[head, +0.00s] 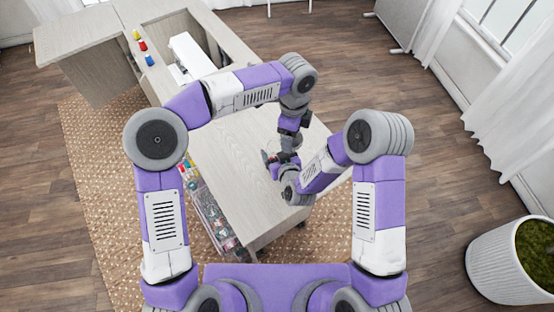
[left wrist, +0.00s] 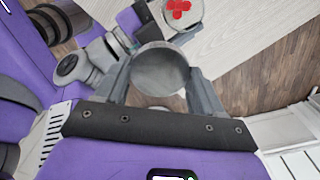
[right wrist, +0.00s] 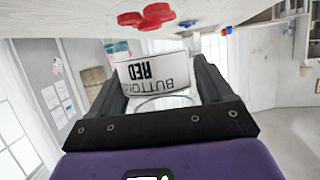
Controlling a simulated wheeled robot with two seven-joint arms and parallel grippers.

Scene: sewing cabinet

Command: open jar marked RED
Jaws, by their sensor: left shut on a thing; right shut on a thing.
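The jar shows in the right wrist view, upside down in the picture, with a white label (right wrist: 155,72) reading BUTTONS RED and red buttons (right wrist: 147,16) inside clear glass. My right gripper (right wrist: 160,66) is shut on the jar, one finger on each side. In the left wrist view the open jar (left wrist: 182,14) shows its red buttons from above. My left gripper (left wrist: 161,80) is shut on a round grey metal lid (left wrist: 160,70), which is off the jar and beside it. In the head view my arms mostly hide jar and lid.
The light wooden cabinet top (head: 235,165) is under the grippers and mostly clear. An open side compartment with jars (head: 215,220) is at its left. A white sewing machine (head: 190,55) and coloured spools (head: 142,46) are further back. A potted plant (head: 510,262) stands at right.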

